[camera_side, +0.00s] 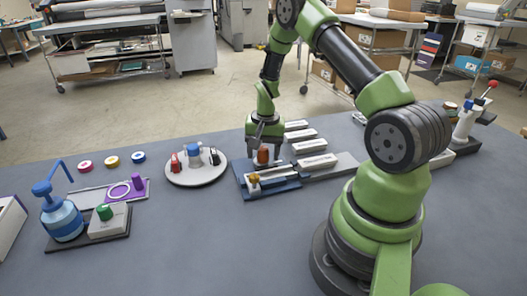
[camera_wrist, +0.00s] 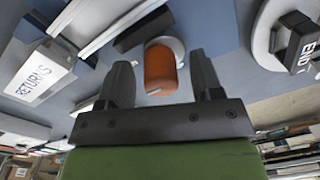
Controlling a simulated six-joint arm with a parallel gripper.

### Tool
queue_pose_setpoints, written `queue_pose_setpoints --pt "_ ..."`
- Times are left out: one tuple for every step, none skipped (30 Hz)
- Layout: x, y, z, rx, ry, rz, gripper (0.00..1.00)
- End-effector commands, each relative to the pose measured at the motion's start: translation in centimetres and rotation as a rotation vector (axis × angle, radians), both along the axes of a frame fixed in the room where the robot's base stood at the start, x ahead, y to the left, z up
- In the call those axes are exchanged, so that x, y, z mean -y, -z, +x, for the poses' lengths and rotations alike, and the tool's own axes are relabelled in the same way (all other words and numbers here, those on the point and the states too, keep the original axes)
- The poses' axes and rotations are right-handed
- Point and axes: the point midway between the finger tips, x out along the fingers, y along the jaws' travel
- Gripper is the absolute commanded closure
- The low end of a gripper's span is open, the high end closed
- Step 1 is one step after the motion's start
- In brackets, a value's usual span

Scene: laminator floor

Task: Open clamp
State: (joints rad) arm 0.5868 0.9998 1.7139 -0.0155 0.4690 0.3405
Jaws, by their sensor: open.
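An orange rounded knob (camera_side: 263,156) stands on a blue fixture (camera_side: 243,184) in the middle of the bench. I take the knob to be part of the clamp, but cannot be sure. My gripper (camera_side: 265,147) points down over the knob with its fingers apart. In the wrist view the orange knob (camera_wrist: 160,68) lies between and just beyond the two fingers of my gripper (camera_wrist: 160,63), with a visible gap on each side. A pale round seat shows around the knob. A dark bar (camera_wrist: 146,30) is beside it. The knob's far side is hidden.
Several white labelled blocks (camera_side: 309,146) lie right of the fixture; one reads RETURNS (camera_wrist: 34,82). A round white plate (camera_side: 196,176) with red, blue and black pieces stands close on the left. A blue pump bottle (camera_side: 62,218) is farther left. The front of the bench is clear.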

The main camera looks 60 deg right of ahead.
Motion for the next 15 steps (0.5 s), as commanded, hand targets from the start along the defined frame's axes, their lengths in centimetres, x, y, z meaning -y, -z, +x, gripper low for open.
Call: queue_pose_setpoints --pt "0.0 -0.5 0.0 0.002 0.0 -0.001 0.4" --pt "0.1 -0.8 0.0 0.003 0.0 -0.001 0.4" --pt "0.1 -1.4 0.0 0.004 -0.001 -0.003 0.4" --pt "0.1 -1.9 0.0 0.005 -0.001 -0.003 0.4" --pt "0.1 -2.4 0.0 0.005 0.0 -0.003 0.4" --pt "0.1 -3.3 -0.1 0.005 0.001 -0.003 0.4" --pt "0.2 -3.9 -0.1 0.006 0.0 -0.004 0.4" --pt "0.2 -4.5 -0.1 0.005 0.0 -0.004 0.4" --pt "0.2 -5.3 -0.2 0.005 0.001 -0.003 0.4" --pt "0.2 -6.0 -0.2 0.006 0.001 -0.004 0.4" --pt "0.2 -6.5 -0.2 0.005 0.001 -0.004 0.4" --pt "0.2 -7.2 -0.3 0.005 0.001 -0.003 0.4" --pt "0.2 -7.7 -0.3 0.005 0.0 -0.003 0.4" --pt "0.2 -8.1 -0.3 0.004 0.001 -0.002 0.4" --pt "0.2 -8.6 -0.3 0.003 0.0 -0.003 0.4"
